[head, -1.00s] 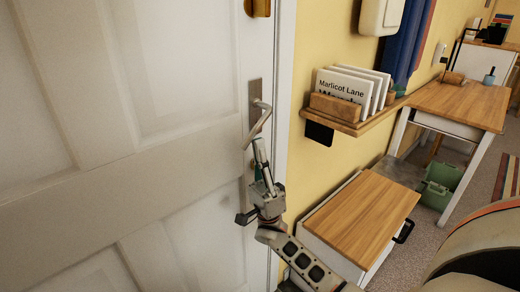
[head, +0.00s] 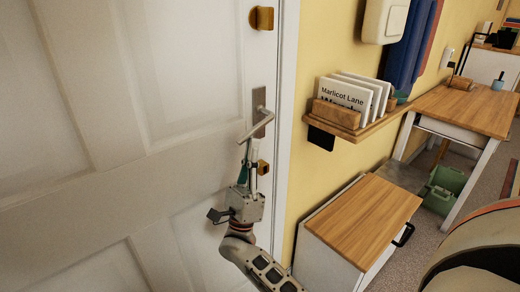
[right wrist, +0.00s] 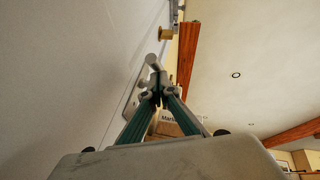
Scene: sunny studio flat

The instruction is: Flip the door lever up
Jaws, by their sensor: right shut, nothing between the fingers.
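The door lever (head: 258,128) is a grey metal handle on a tall metal plate (head: 258,98) at the right edge of the white door (head: 130,130). It slopes down to the left from its pivot. My right gripper (head: 248,150) is shut and empty, pointing up, with its fingertips just under the lever's free end. In the right wrist view, the shut fingertips (right wrist: 158,92) are close to the grey lever (right wrist: 153,60); I cannot tell for sure whether they touch it. My left gripper is not in view.
A brass lock piece (head: 263,167) is below the lever, and a brass latch (head: 262,18) above. Right of the frame, a wooden shelf (head: 365,130) holds cards. Below it stands a wood-topped cabinet (head: 365,220). A table (head: 465,108) and green crate (head: 440,188) are further right.

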